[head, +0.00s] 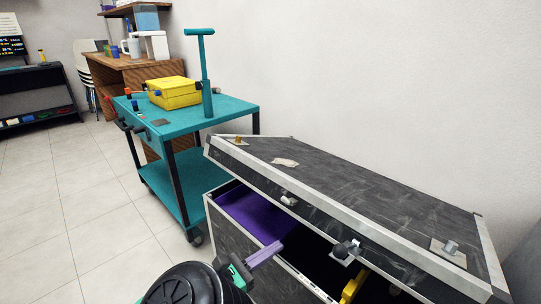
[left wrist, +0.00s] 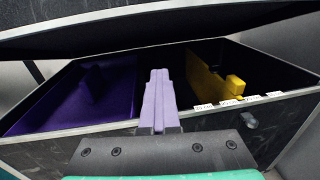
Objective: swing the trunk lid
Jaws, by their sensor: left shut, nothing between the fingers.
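The black trunk (head: 232,243) with pale metal edges stands at the lower right of the head view. Its lid (head: 350,188) is partly raised, leaving a gap along the front. The lid's underside edge (left wrist: 150,28) spans the top of the left wrist view. My left gripper (head: 277,247), with lavender fingers, is at the front opening, below the lid's front edge. The left wrist view shows its fingers (left wrist: 159,76) together and empty, over the front rim. I cannot tell whether they touch anything. My right gripper is out of view.
Inside the trunk are a purple-lined compartment (left wrist: 85,95) and a yellow piece (left wrist: 212,75). A teal cart (head: 180,120) with a yellow box (head: 175,93) stands behind to the left. A white wall rises behind the trunk. Tiled floor at left is clear.

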